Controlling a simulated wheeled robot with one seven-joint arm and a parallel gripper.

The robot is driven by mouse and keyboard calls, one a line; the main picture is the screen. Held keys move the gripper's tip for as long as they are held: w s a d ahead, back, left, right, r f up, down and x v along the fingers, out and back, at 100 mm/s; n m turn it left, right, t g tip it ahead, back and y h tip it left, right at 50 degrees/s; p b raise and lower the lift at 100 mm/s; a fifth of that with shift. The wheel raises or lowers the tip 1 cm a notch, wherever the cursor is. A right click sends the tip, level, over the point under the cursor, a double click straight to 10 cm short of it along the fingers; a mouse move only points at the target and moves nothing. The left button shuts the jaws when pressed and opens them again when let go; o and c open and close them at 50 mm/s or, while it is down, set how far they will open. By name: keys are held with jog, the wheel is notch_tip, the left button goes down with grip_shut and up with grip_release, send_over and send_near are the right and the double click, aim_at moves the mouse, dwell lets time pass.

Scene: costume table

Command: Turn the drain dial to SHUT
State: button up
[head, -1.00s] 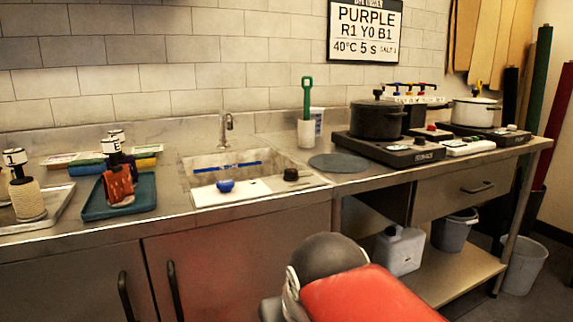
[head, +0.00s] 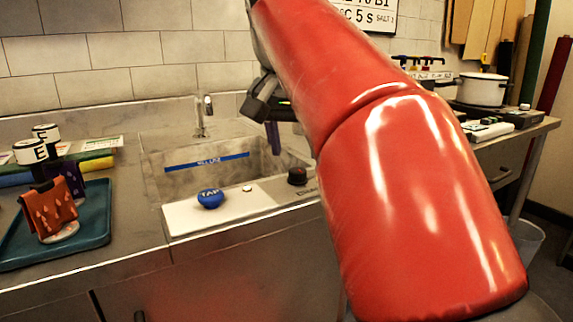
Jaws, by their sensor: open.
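A blue knob marked TAP (head: 210,198) stands on the same panel. The sink basin (head: 170,178) with a faucet (head: 203,115) lies behind. A white pot (head: 481,88) stands at right. My arm hides much of the counter.

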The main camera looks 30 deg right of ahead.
aim_at(298, 170)
jog(key=shift+b+x, duration=0.4)
jog(key=shift+x, duration=2)
jog(key=shift+c, duration=0.2)
jog(key=c, duration=0.9)
jog(key=shift+r, duration=0.1)
